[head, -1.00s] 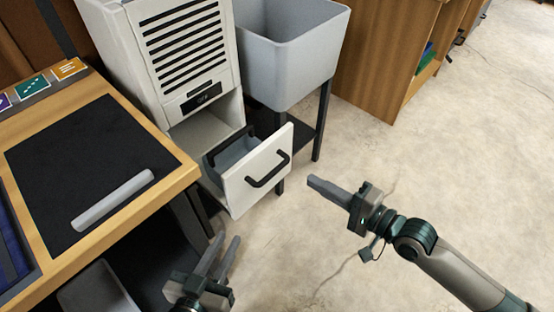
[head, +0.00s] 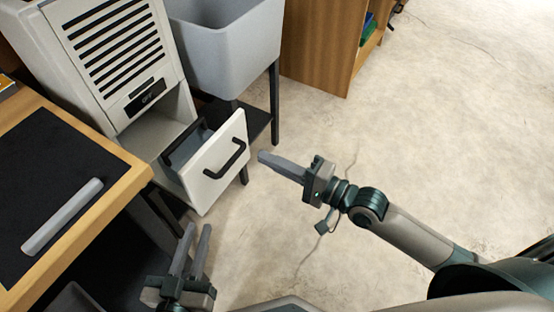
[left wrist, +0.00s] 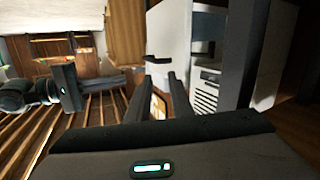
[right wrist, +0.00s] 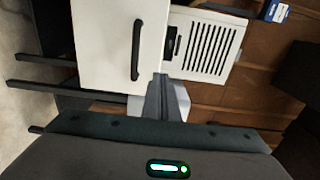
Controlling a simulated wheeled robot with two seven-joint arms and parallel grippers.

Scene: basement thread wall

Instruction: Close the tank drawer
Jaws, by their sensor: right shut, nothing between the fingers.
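The tank drawer (head: 213,178) stands pulled out below the pale dehumidifier-like cabinet (head: 108,45). Its white front with a black handle (head: 228,160) faces right, and the grey inside shows behind it. My right gripper (head: 262,157) is shut and empty, with its tips just right of the drawer front in the head view. In the right wrist view the drawer front (right wrist: 103,60) and handle lie beyond the shut fingers (right wrist: 163,85); contact cannot be told. My left gripper (head: 198,228) is open and empty, low and nearer than the drawer. Its parted fingers show in the left wrist view (left wrist: 157,82).
A wooden table (head: 128,180) with a black mat and grey bar stands left of the drawer. A grey basin (head: 225,45) on dark legs stands behind it. A wooden shelf unit (head: 318,45) is farther back. The concrete floor (head: 430,120) at right is clear.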

